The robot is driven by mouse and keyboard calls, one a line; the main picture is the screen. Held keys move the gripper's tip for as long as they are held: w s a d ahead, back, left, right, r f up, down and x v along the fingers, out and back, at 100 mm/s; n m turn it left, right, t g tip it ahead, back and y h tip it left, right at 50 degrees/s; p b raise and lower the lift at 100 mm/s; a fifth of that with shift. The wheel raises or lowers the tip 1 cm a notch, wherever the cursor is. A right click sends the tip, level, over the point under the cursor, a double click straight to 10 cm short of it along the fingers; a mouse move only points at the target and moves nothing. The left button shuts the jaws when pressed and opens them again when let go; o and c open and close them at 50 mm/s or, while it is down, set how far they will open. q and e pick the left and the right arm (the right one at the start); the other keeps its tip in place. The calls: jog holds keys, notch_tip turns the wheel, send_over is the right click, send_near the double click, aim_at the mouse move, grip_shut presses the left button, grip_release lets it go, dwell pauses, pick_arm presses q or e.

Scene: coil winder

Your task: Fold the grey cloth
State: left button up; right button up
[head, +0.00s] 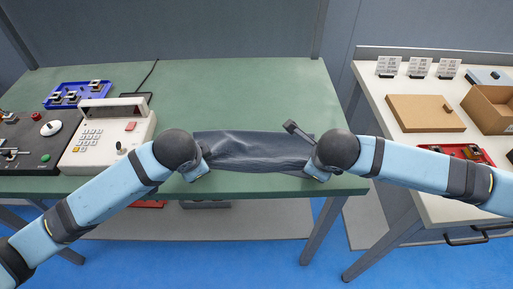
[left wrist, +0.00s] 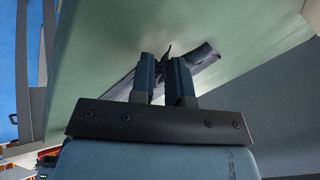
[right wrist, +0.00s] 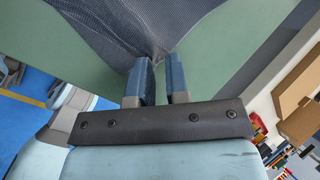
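The grey cloth (head: 250,151) is a dark, wrinkled strip near the front edge of the green table, spanning between my two grippers. My left gripper (head: 206,154) is at its left end; in the left wrist view a pinched fold of the cloth (left wrist: 190,62) rises between the fingertips (left wrist: 165,62). My right gripper (head: 311,164) is at its right end; in the right wrist view the cloth (right wrist: 130,25) gathers to a point between the fingertips (right wrist: 160,65). The cloth ends are partly hidden by the grippers in the head view.
A dark bar with a block end (head: 297,131) shows beside my right wrist. A beige keypad machine (head: 110,132) and a blue tray (head: 78,95) stand left. The green table (head: 240,90) is clear behind the cloth. A side table (head: 380,85) with boxes is right.

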pick_arm(q)
jog(key=o, duration=0.5)
pick_arm(e)
jog(key=o, duration=0.5)
pick_arm(q)
jog(key=shift+d, duration=0.1)
pick_arm(e)
jog(key=shift+s+a, duration=0.1)
pick_arm(q)
jog(key=shift+s, duration=0.1)
pick_arm(e)
jog(key=shift+f, duration=0.1)
pick_arm(q)
jog(key=v, duration=1)
jog(key=shift+s+r, duration=0.2)
jog(key=shift+s, duration=0.35)
pick_arm(e)
jog(key=v, duration=1.1)
jog(key=shift+s+f, duration=0.15)
jog(key=shift+s, duration=0.15)
pick_arm(q)
jog(key=c, duration=0.8)
pick_arm(e)
jog(key=c, duration=0.8)
pick_arm(q)
jog(key=shift+s+f, duration=0.1)
grip_shut()
pick_arm(e)
jog(key=shift+s+f, duration=0.1)
grip_shut()
